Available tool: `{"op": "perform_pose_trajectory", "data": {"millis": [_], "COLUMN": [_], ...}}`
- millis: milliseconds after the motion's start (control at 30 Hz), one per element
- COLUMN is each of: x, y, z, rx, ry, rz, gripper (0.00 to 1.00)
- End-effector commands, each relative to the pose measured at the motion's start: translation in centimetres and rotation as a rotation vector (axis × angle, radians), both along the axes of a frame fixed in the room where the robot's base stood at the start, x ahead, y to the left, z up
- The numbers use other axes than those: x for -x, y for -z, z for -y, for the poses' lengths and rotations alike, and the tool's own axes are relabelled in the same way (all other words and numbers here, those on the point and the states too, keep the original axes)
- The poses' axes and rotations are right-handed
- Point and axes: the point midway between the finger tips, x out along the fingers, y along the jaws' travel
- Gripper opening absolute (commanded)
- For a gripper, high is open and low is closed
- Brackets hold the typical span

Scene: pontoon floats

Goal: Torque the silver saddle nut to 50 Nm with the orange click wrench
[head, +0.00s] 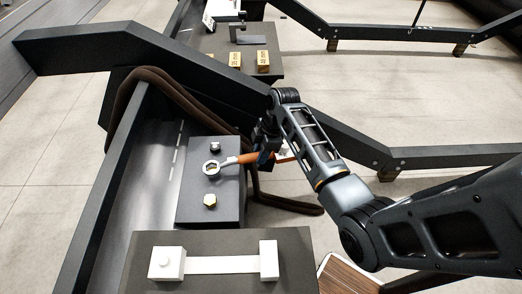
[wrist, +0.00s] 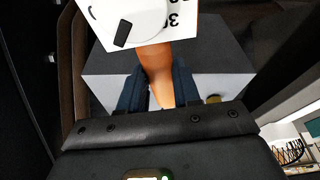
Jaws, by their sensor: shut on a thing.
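The orange click wrench (head: 246,158) lies roughly level above the dark block (head: 228,205), its silver ring head (head: 211,168) to the left. My gripper (head: 264,152) is shut on its orange handle, which also shows between the fingers in the wrist view (wrist: 158,70). I cannot tell whether the silver saddle nut is inside the ring. A white dial (wrist: 130,18) on a numbered white plate shows in the wrist view; its setting is unreadable.
A nearer dark block (head: 220,240) carries a white bar with two end blocks. Brass blocks (head: 263,61) stand on a farther dark platform. A wood-topped piece (head: 343,275) is at lower right.

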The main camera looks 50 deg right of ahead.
Motion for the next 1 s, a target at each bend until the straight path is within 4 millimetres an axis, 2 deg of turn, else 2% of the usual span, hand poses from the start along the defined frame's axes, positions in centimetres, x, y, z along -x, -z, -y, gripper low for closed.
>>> {"op": "perform_pose_trajectory", "data": {"millis": [1000], "x": [-0.06], "y": [0.65], "z": [0.01], "rx": [0.001], "ry": [-0.001], "rz": [0.001], "gripper": [0.0]}}
